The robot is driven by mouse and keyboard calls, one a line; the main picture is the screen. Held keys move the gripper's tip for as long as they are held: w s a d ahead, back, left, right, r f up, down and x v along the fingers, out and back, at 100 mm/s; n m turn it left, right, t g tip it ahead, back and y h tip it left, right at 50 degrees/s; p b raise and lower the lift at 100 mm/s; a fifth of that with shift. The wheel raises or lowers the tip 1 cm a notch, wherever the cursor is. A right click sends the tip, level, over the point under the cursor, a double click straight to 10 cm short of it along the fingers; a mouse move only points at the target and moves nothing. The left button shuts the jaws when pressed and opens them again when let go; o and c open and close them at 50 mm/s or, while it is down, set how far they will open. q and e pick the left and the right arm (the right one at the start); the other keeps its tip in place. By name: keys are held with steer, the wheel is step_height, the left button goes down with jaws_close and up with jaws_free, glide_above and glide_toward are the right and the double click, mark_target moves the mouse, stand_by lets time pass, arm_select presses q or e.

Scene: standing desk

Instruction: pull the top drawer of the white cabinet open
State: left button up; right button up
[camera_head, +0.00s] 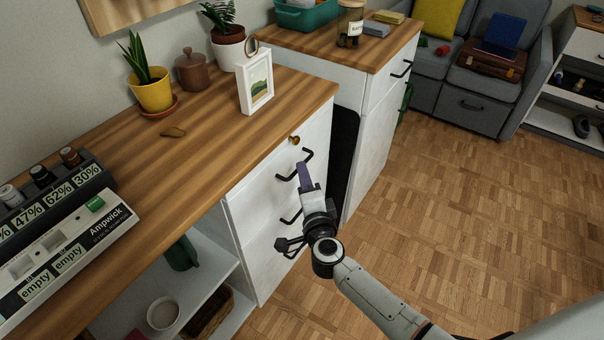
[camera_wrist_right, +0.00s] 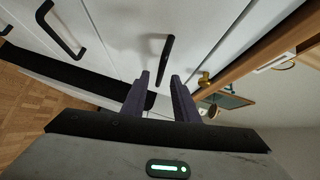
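The white cabinet (camera_head: 262,205) stands under the wooden top, its drawer fronts facing right. The top drawer's dark bar handle (camera_head: 307,156) is just in front of my right gripper (camera_head: 304,168). In the right wrist view the same handle (camera_wrist_right: 168,48) lies in line with the gap between the two purple fingers of the gripper (camera_wrist_right: 160,76). The fingers are apart, with no visible grip on the handle; whether they touch it I cannot tell. The top drawer looks shut. A lower drawer handle (camera_wrist_right: 62,28) shows at upper left there. My left gripper is out of view.
A brass knob (camera_head: 294,139) sits above the top handle, near the wooden edge. A picture frame (camera_head: 254,82) stands on the top above. A second white cabinet (camera_head: 375,110) stands beyond a dark panel (camera_head: 342,150). The parquet floor (camera_head: 450,210) at right is clear.

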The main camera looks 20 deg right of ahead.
steer(key=shift+w+d+f+b, duration=0.1)
steer(key=shift+w+b, duration=0.05)
steer(key=shift+w, duration=0.6)
steer(key=shift+w+d+f+b, duration=0.1)
steer(key=shift+w+b, duration=0.05)
steer(key=shift+w, duration=0.55)
jaws_close()
stand_by(0.3)
